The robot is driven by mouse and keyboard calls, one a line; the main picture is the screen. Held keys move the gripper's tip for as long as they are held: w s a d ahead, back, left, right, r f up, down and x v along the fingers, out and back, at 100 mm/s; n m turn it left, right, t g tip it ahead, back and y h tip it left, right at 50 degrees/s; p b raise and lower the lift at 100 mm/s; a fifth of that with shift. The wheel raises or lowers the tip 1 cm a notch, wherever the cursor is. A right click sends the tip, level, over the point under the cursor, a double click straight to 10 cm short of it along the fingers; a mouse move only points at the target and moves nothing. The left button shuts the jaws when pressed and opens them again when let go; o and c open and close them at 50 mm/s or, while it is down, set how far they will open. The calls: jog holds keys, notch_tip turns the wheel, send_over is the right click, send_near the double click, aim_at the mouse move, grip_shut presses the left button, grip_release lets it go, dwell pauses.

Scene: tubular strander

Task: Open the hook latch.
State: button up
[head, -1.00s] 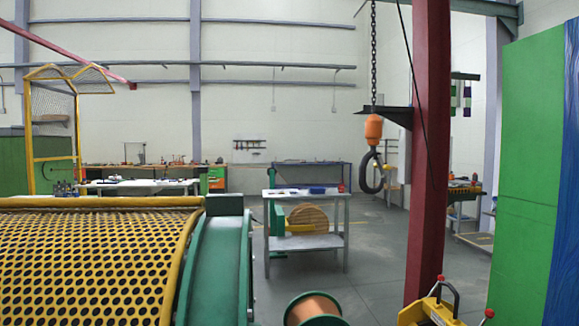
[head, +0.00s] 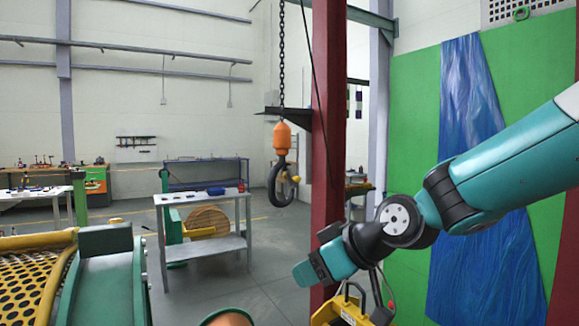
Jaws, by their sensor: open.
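An orange hook block (head: 282,137) hangs on a dark chain left of the red column in the head view. Below it is a dark curved hook (head: 278,184). A small yellowish hook latch (head: 293,179) shows at the right of the hook. The picture is too small to tell how the latch sits. My gripper (head: 302,274) is at the end of my teal arm, below and slightly right of the hook in the picture. It appears apart from the hook. I see it nearly edge-on, with its jaws open and nothing visible in them.
The red column (head: 328,140) stands just right of the hook, with a black bracket (head: 285,111) beside the chain. A grey table (head: 203,198) is behind at left. A yellow frame with black handles (head: 345,306) is below my arm.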

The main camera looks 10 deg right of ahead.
jog(key=w+d+r+t+p, duration=0.1)
jog(key=w+d+r+t, duration=0.15)
jog(key=w, duration=0.35)
jog(key=w+d+r+t+p, duration=0.2)
jog(key=w+r+t, duration=0.15)
jog(key=w, duration=0.35)
jog(key=t+h+p, duration=0.1)
jog(key=t, duration=0.2)
send_near(299, 179)
jog(key=p+x, duration=0.8)
jog(key=x, duration=0.1)
jog(key=shift+w+a+r, duration=0.15)
jog(key=shift+r, duration=0.05)
jog(key=shift+p+x, duration=0.45)
jog(key=shift+x, duration=0.3)
jog(key=shift+f, duration=0.15)
grip_shut()
